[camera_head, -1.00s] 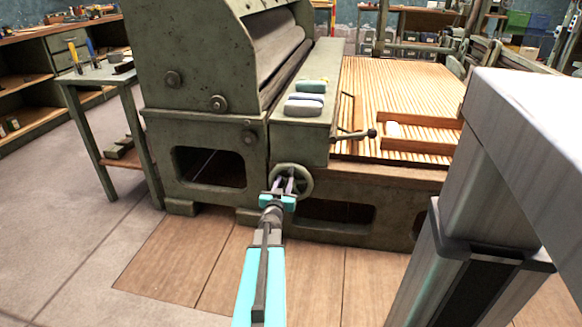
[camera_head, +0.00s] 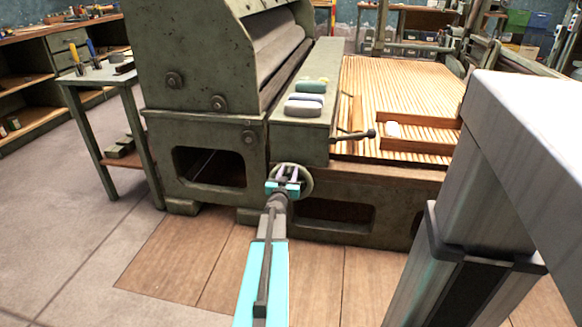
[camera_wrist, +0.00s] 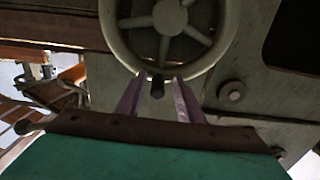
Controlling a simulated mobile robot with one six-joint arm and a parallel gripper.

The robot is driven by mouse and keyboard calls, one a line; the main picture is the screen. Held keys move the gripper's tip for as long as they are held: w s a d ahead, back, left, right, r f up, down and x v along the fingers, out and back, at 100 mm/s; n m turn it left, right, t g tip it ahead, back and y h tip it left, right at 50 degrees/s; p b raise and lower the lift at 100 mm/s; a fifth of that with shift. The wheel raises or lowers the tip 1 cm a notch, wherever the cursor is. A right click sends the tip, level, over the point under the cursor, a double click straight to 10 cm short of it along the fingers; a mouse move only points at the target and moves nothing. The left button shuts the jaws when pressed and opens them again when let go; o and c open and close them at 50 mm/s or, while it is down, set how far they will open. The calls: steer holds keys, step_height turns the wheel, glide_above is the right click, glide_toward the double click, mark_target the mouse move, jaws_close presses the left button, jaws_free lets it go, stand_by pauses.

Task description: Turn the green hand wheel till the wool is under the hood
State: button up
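The green hand wheel (camera_head: 306,182) is on the front of the green machine, partly hidden by my gripper. In the wrist view the wheel (camera_wrist: 112,38) shows its spokes and hub, with a dark knob (camera_wrist: 157,88) at the bottom of its rim. My gripper (camera_head: 289,174) is at the wheel. In the wrist view its two purple fingers (camera_wrist: 158,82) stand apart, one on each side of the knob, with gaps visible. The white wool (camera_head: 393,129) lies on the slatted apron (camera_head: 395,85) between wooden rails. The large green housing at left, seemingly the hood (camera_head: 190,60), is apart from it.
A lever with a dark ball end (camera_head: 371,134) sticks out above the wheel. Grey, blue and green pads (camera_head: 304,106) lie on the machine's ledge. A small side table (camera_head: 100,74) stands at left. The floor in front is clear.

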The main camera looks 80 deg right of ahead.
jaws_close()
steer(key=s+b, duration=0.1)
steer(key=s+f+b, duration=0.1)
steer(key=s+b, duration=0.1)
steer(key=shift+s+d+b, duration=0.1)
steer(key=shift+s+b, duration=0.2)
stand_by(0.4)
